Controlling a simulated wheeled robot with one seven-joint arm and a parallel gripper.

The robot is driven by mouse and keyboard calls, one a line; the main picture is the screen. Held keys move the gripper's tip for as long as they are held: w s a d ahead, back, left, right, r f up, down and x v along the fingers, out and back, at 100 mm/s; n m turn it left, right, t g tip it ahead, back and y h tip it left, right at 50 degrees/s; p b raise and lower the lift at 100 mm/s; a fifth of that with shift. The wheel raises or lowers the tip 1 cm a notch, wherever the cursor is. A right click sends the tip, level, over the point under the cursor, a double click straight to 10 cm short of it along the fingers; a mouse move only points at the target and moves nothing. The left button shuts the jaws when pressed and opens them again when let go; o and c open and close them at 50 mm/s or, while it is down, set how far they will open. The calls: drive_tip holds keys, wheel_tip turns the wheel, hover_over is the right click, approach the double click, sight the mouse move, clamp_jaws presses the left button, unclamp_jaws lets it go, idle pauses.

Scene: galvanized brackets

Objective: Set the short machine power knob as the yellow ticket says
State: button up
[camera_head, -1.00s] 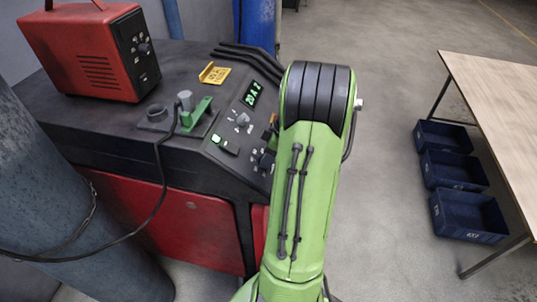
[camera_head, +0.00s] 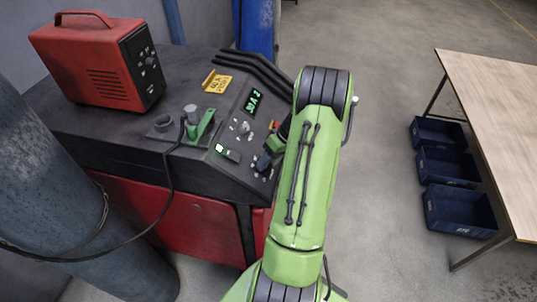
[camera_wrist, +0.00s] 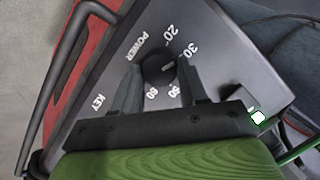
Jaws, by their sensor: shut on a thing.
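The yellow ticket (camera_head: 217,82) stands on the machine's black top; its print is too small to read surely. The short machine (camera_head: 95,125) has a black sloped panel and a red front. Its green display (camera_head: 252,101) seems to read 30 A 2. My gripper (camera_wrist: 158,76) is shut on the knob, one finger on each side. In the head view my arm partly hides the gripper.
A red unit (camera_head: 100,62) stands on the machine top at left. A green-handled clamp (camera_head: 203,128) and black cable lie near the panel, with other panel controls beside it. A grey column (camera_head: 45,175) stands at left. A wooden table (camera_head: 490,110) and blue bins (camera_head: 455,210) are at right.

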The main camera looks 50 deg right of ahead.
drive_tip(key=m+p, duration=0.1)
drive_tip(key=m, duration=0.1)
drive_tip(key=m+y+p, duration=0.1)
drive_tip(key=m+p, duration=0.1)
drive_tip(key=shift+s+d+r+t, duration=0.1)
drive_tip(key=shift+d+t, duration=0.05)
drive_tip(key=shift+t, duration=0.15)
drive_tip(key=shift+s+d+f+m+t+y+p, duration=0.2)
drive_tip(key=shift+m+p, duration=0.5)
drive_tip(key=shift+m, duration=0.6)
drive_tip(key=shift+w+a+f+m+t+y+p, duration=0.1)
drive_tip(key=shift+m+t+y+p, duration=0.2)
drive_tip(key=shift+m+p, duration=0.7)
drive_tip(key=shift+m+b, duration=0.3)
drive_tip(key=shift+m, duration=0.1)
drive_tip(key=o, duration=1.1)
drive_tip(key=shift+c, duration=0.2)
drive_tip(key=p+v, duration=0.1)
drive_tip(key=v, duration=1.4)
drive_tip(key=shift+s+d+r, duration=0.25)
